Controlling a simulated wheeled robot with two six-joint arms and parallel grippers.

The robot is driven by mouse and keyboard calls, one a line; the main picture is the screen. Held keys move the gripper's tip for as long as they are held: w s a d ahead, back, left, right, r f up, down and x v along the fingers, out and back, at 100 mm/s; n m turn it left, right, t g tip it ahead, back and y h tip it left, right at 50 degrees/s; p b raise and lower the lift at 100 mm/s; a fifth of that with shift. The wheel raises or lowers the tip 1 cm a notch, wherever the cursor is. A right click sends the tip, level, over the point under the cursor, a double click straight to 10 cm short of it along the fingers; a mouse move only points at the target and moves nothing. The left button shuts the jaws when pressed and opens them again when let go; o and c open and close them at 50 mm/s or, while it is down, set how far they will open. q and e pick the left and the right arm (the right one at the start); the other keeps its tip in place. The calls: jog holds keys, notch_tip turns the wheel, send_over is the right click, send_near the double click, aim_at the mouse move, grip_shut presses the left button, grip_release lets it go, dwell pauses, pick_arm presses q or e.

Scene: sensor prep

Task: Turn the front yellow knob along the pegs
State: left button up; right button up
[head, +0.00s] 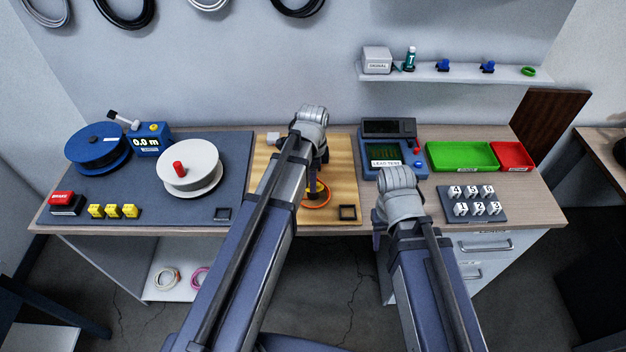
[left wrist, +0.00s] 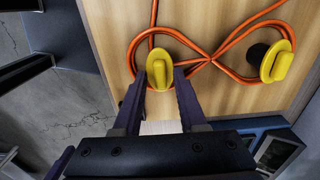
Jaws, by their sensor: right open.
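In the left wrist view, the front yellow knob (left wrist: 160,73) sits on the wooden board (left wrist: 110,40), its raised grip running up and down the picture, across the line to the other yellow knob (left wrist: 277,62). An orange cable (left wrist: 205,58) crosses in a figure eight around both. My left gripper (left wrist: 161,80) has its fingers apart, one on each side of the front knob; whether they touch it is unclear. In the head view my left gripper (head: 317,184) is over the board and the arm hides the knob. My right gripper (head: 378,238) is open, near the table's front edge, partly hidden.
A blue tester (head: 392,150) stands right of the board, with green (head: 462,156) and red (head: 513,155) trays beyond it. A white reel (head: 190,170) and blue reel (head: 97,148) stand on the dark mat at left. A numbered block rack (head: 473,206) lies at right.

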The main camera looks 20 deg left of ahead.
pick_arm(q)
grip_shut()
dwell(0.5)
jog(key=n, duration=0.4)
jog(key=shift+n, duration=0.4)
jog(key=n, duration=0.9)
jog(key=shift+n, duration=2)
